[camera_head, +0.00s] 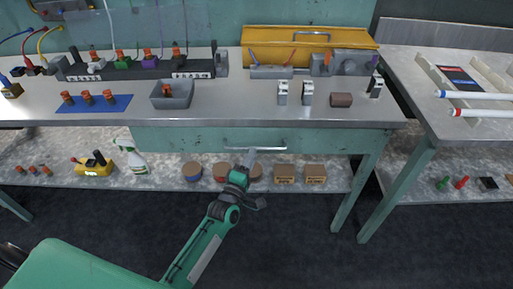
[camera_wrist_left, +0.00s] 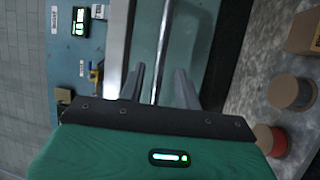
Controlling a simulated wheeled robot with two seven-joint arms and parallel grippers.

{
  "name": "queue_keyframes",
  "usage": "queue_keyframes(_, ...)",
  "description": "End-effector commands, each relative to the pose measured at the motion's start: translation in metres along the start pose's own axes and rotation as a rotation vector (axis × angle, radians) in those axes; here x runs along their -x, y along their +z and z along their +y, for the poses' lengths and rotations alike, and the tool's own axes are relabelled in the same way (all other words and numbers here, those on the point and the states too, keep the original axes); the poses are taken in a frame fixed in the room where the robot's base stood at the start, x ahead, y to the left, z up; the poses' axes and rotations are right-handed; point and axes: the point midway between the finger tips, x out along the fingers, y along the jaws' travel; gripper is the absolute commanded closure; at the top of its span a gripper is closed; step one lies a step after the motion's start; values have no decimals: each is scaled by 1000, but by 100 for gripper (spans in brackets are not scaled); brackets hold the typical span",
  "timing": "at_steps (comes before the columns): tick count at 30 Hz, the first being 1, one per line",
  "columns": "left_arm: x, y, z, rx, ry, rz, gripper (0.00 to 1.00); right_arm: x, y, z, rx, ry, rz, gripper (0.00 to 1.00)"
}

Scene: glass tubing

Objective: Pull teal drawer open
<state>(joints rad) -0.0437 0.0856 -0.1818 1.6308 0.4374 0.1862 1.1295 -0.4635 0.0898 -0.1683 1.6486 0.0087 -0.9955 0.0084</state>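The teal drawer (camera_head: 190,139) is a long front panel under the grey bench top, and it looks closed. Its metal bar handle (camera_head: 268,148) runs along the front. My left gripper (camera_head: 251,156) is at the handle, reaching up from below. In the left wrist view the drawer front (camera_wrist_left: 178,40) lies ahead, and the handle bar (camera_wrist_left: 161,45) runs between the two fingers of my left gripper (camera_wrist_left: 158,88). The fingers are apart, with a gap visible on both sides of the bar. My right gripper is not in view.
The bench top (camera_head: 230,104) holds a grey bin (camera_head: 172,95), a blue mat (camera_head: 118,104) and a yellow toolbox (camera_head: 310,42). The lower shelf holds a spray bottle (camera_head: 136,158), spools (camera_head: 192,171) and small boxes (camera_head: 284,172). The floor in front is clear.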

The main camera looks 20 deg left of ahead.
Motion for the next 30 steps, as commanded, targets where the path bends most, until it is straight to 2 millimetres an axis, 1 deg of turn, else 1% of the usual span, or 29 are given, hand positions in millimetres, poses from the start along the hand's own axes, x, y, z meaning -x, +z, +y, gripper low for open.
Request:
queue_keyframes(1,-10,0,1,1,2,1,66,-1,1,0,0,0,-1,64)
queue_keyframes(3,-21,0,1,1,2,1,66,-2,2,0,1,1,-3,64)
queue_keyframes(6,-33,0,0,0,1,1,66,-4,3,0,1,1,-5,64)
queue_keyframes(9,-42,0,0,-1,0,0,66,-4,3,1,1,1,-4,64)
queue_keyframes(13,-47,0,0,-1,0,0,66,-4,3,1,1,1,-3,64)
queue_keyframes(21,-48,0,0,-1,-1,0,66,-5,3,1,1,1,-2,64)
queue_keyframes(22,-48,0,0,-1,-1,0,70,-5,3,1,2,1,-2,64)
queue_keyframes(23,-48,0,0,-1,0,0,76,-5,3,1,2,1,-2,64)
queue_keyframes(24,-48,0,0,-1,-1,0,84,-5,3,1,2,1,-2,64)
queue_keyframes(26,-48,0,0,-1,-1,0,96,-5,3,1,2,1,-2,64)
queue_keyframes(27,-48,0,0,-1,-1,0,100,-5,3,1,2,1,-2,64)
queue_keyframes(30,-48,0,0,-1,-1,0,100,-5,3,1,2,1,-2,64)
